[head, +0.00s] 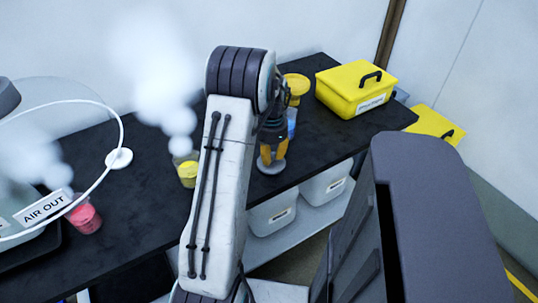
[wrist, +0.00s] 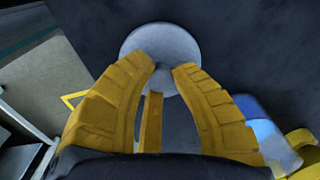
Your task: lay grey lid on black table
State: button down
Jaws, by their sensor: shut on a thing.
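The grey lid (head: 271,169) is a round disc at the front part of the black table (head: 140,210), right of my arm in the head view. My gripper (head: 272,158), with yellow fingers, points down and is shut on it. In the wrist view the lid (wrist: 160,42) lies just past the fingertips (wrist: 163,68), with dark tabletop behind it. The lid looks level and at or very close to the tabletop; I cannot tell whether it touches. Part of its near side is hidden by the fingers.
A container with blue contents (head: 291,122) and a yellow top (head: 297,84) stand close behind my gripper. A yellow box (head: 355,88) is at the back right. A steaming yellow beaker (head: 187,172) and pink beaker (head: 85,217) stand left. White bins (head: 272,214) sit below.

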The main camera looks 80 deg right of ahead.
aim_at(271, 155)
jog(key=shift+f, duration=0.1)
jog(key=c, duration=1.2)
grip_release()
jog(key=shift+o, duration=0.2)
notch_tip(271, 155, up, 12)
